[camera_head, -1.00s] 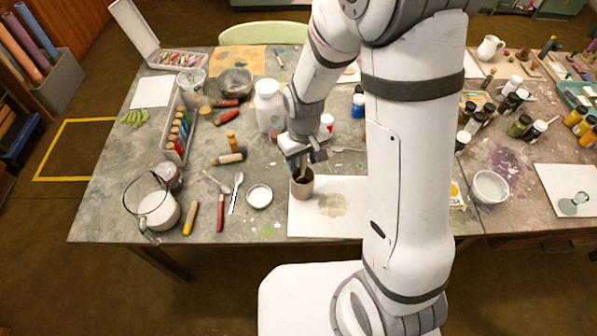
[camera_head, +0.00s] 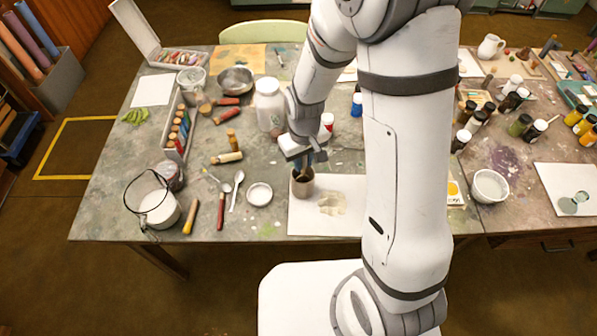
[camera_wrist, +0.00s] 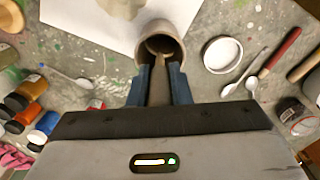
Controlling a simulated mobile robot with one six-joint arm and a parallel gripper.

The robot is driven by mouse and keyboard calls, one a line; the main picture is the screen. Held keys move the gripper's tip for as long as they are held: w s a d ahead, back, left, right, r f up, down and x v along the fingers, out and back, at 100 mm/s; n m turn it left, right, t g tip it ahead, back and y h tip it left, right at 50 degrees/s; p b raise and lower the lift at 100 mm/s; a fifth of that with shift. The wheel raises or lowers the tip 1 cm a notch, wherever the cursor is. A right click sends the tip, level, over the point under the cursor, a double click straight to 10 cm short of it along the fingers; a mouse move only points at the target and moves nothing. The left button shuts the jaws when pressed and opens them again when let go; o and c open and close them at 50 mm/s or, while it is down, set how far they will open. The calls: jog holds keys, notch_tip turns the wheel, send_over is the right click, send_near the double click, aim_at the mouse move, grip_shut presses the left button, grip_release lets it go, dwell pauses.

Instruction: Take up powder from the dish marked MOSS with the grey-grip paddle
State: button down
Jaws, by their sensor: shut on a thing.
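My gripper (camera_head: 306,163) is just above a brown-beige cup (camera_head: 302,188) on the table. In the wrist view its two blue fingers (camera_wrist: 158,72) are shut on a grey-brown handle (camera_wrist: 158,90), which looks like the grey-grip paddle. The handle runs toward the mouth of the cup (camera_wrist: 180,28), and its far end is at or inside the cup; I cannot tell how deep. A small round white dish (camera_head: 259,195) stands left of the cup and also shows in the wrist view (camera_wrist: 222,54). No MOSS marking is readable in either view.
A white sheet (camera_head: 345,222) with a pale stain lies right of the cup. A large white jar (camera_head: 268,105) stands behind. My arm hides the table's middle right.

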notch_tip(320, 180, up, 10)
jog(key=shift+b, duration=0.45)
jog(key=c, duration=1.8)
grip_release()
jog(key=shift+c, duration=1.4)
